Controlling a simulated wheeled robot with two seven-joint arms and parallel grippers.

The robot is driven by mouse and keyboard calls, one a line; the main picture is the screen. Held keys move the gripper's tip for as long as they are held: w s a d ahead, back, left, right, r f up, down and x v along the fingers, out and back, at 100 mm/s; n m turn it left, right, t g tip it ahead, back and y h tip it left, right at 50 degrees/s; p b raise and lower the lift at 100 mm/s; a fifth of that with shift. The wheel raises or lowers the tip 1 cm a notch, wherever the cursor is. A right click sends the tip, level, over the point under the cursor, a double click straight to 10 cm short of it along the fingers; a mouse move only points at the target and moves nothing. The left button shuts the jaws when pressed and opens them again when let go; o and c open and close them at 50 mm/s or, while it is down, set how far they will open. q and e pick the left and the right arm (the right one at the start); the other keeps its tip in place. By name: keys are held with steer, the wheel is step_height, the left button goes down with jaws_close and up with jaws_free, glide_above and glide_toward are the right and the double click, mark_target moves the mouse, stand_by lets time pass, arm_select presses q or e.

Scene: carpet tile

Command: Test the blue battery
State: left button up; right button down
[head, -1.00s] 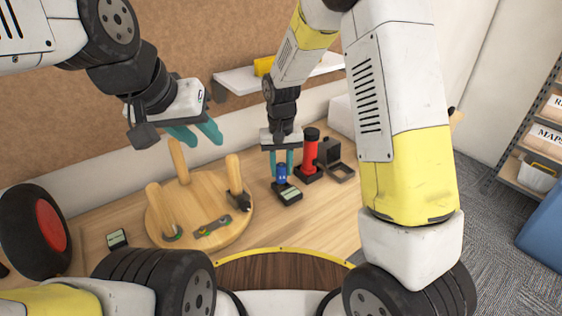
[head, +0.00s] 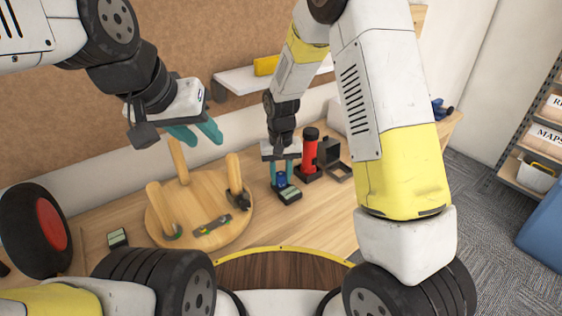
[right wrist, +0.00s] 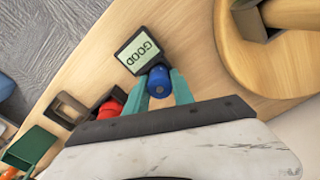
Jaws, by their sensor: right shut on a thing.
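The blue battery (head: 281,181) is upright between the teal fingers of my right gripper (head: 281,172), which is shut on it. It also shows in the right wrist view (right wrist: 160,82), end-on between the fingers. It stands at the black battery tester (head: 289,194), whose screen reads GOOD in the right wrist view (right wrist: 140,51). The battery's lower end is hidden, so I cannot see its exact contact with the tester. My left gripper (head: 202,135) is open and empty, above the back of the round wooden stand.
The round wooden stand (head: 218,236) with upright pegs is left of the tester. A red flashlight (head: 310,150) and an open black box (head: 330,152) stand close on the right. A second small screen device (head: 118,237) lies at the left. The tabletop front right is clear.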

steer(key=c, duration=1.1)
jaws_free()
steer(key=shift+s+f, duration=0.25)
steer(key=shift+f, duration=0.35)
step_height(320, 180, up, 12)
step_height(320, 180, up, 8)
steer(key=t+y, duration=0.1)
glide_above(281, 174)
steer(key=s+d, duration=0.3)
steer(key=d, duration=0.2)
steer(key=s+d+r+t, duration=0.1)
steer(key=s+d+r, duration=0.1)
steer(key=s, duration=0.3)
steer(key=s+d+r+t, duration=0.2)
steer(key=s+d+r, duration=0.1)
steer(key=s, duration=0.3)
steer(key=s+d+r+m+t+y, duration=0.1)
steer(key=s+d+r+t, duration=0.1)
steer(key=s+d+r, duration=0.1)
steer(key=shift+s+d+r, duration=0.1)
steer(key=shift+s+d, duration=0.2)
steer(key=shift+s, duration=0.4)
steer(key=shift+s+d+r, duration=0.1)
steer(key=shift+s+d, duration=0.2)
steer(key=shift+s, duration=0.35)
